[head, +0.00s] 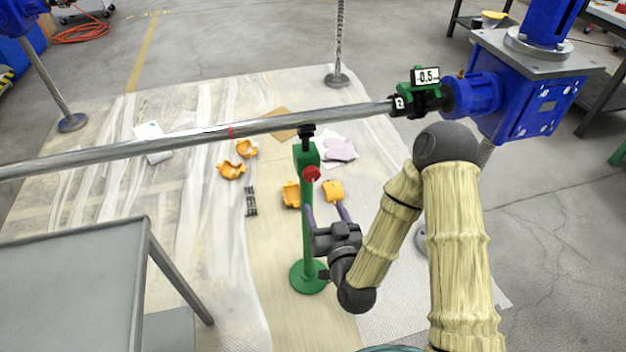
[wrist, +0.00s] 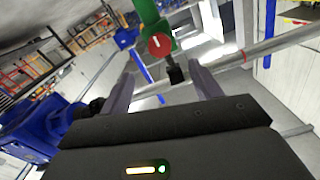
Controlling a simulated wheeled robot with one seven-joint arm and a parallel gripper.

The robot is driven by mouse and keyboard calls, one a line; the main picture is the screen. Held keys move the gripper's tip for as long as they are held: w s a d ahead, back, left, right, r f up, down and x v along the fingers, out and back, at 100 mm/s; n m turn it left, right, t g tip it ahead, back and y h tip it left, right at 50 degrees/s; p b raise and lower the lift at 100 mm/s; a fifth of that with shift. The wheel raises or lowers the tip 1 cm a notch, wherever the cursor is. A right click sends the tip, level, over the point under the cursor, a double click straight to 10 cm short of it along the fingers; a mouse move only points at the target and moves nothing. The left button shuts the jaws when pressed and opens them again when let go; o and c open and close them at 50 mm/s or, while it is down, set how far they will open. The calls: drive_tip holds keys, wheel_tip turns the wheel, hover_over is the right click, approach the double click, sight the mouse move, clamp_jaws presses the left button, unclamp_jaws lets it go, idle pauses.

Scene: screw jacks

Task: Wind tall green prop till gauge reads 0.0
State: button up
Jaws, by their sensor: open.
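The tall green prop (head: 307,245) stands upright on its round green base, with a red knob (head: 311,173) near its top and a black head just under the long grey shaft (head: 200,142). Whether the head touches the shaft I cannot tell. The gauge (head: 426,76) on the shaft's right end reads -0.5. My gripper (head: 327,212) is open, beside the prop's column and below the red knob. In the wrist view the red knob (wrist: 160,45) and the prop's green top (wrist: 150,15) lie beyond my open, empty fingers (wrist: 168,85).
A blue machine housing (head: 530,100) holds the shaft's right end. A grey table (head: 75,275) stands at front left. Orange pieces (head: 231,169), a rag (head: 340,148) and a black grid item (head: 250,200) lie on the floor sheeting. A threaded post (head: 339,45) stands behind.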

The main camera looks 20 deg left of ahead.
sight(313, 176)
drive_tip(key=b+x, duration=0.2)
drive_tip(key=x, duration=0.2)
drive_tip(key=b+x, duration=0.2)
drive_tip(key=x, duration=0.2)
drive_tip(key=b+x, duration=0.2)
drive_tip(key=x, duration=0.2)
drive_tip(key=shift+w+d+r, duration=0.1)
drive_tip(key=shift+w+r, duration=0.1)
drive_tip(key=shift+r, duration=0.1)
drive_tip(key=shift+s+a, duration=0.15)
drive_tip(key=shift+a, duration=0.05)
drive_tip(key=shift+c, duration=0.4)
drive_tip(key=shift+d, duration=0.1)
drive_tip(key=c, duration=0.9)
drive_tip(key=shift+m+b, duration=0.3)
